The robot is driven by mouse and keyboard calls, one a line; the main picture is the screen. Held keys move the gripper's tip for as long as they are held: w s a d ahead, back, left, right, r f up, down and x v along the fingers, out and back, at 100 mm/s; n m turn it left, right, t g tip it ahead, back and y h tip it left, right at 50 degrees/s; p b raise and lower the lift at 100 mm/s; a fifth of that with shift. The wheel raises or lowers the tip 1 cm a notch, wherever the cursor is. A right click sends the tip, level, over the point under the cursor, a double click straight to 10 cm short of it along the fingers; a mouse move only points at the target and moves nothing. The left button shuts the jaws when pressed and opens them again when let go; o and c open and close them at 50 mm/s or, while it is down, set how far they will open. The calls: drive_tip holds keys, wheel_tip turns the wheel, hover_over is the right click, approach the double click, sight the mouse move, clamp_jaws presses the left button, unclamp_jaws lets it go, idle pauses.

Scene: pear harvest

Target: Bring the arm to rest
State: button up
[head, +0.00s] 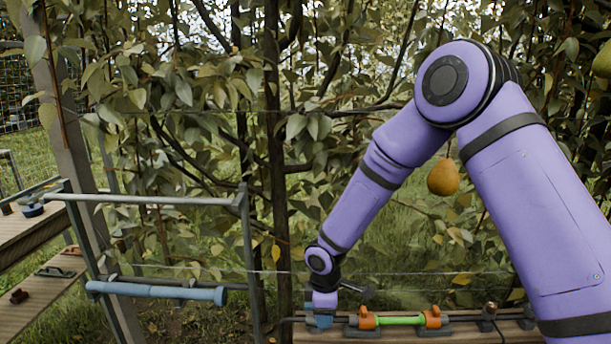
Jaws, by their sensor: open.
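My purple arm comes in from the right, bends at a high elbow and reaches down to the lower middle of the head view. My gripper (321,316) is at its lower end, pointing down beside a wooden bench (460,334). It is small and its fingers are hard to make out, but it is open. I see nothing held in it. Whether it touches the bench or the things on it, I cannot tell.
A ripe pear (443,178) hangs behind my arm; another (602,62) is at the upper right. On the bench lies a green bar (400,320) between orange clamps. A metal frame (247,250) with a blue tube (155,292) stands left. Wires and branches cross behind.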

drive_tip(key=s+d+r+m+t, duration=0.1)
drive_tip(key=s+d+r+m, duration=0.15)
drive_tip(key=d+r, duration=0.45)
drive_tip(key=s+d+r+m+t+h, duration=0.1)
drive_tip(key=d+r+m, duration=0.2)
drive_tip(key=r, duration=0.7)
drive_tip(key=s+d+r+m+t, duration=0.1)
drive_tip(key=s+d+r+m, duration=0.15)
drive_tip(key=d+r, duration=0.5)
drive_tip(key=s+d+r+m, duration=0.2)
drive_tip(key=s+r+m, duration=0.1)
drive_tip(key=s, duration=0.4)
drive_tip(key=s+d+r+m+t, duration=0.1)
drive_tip(key=s+d+r+m, duration=0.2)
drive_tip(key=s+r, duration=0.2)
drive_tip(key=s+d+r+m+t+y, duration=0.1)
drive_tip(key=s+d+r+m, duration=0.2)
drive_tip(key=s+r, duration=0.2)
drive_tip(key=s, duration=0.3)
drive_tip(key=shift+s, duration=0.35)
drive_tip(key=shift+d+r, duration=0.1)
drive_tip(key=shift+r, duration=0.05)
